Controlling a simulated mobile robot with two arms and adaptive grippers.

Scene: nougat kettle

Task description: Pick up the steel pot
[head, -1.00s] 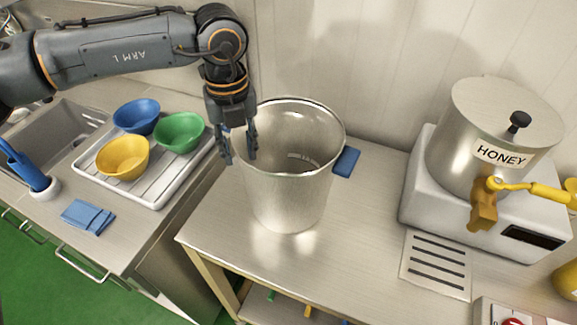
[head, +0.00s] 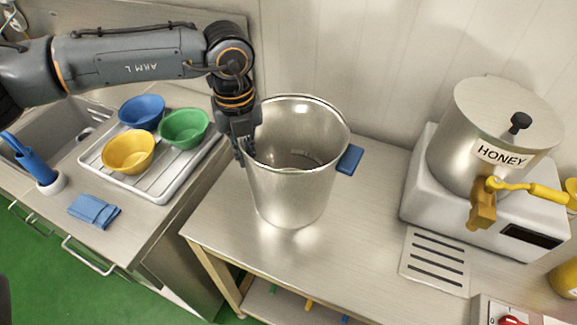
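The steel pot (head: 290,195) stands upright on the steel table, open at the top and seemingly empty. Its right blue handle (head: 349,158) sticks out from the rim. My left gripper (head: 244,155) points down at the left side of the pot's rim. Its fingers are close together where the left handle sits, and they hide that handle. It looks shut on the handle. The pot's base appears to rest on the table. My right gripper is not in view.
A honey tank (head: 495,135) with a yellow-handled tap stands on a white base at the right, with a slotted drip grate (head: 436,262) before it. At the left, bowls sit on a white drying rack (head: 160,190), near a folded blue cloth (head: 94,210). A wall stands close behind.

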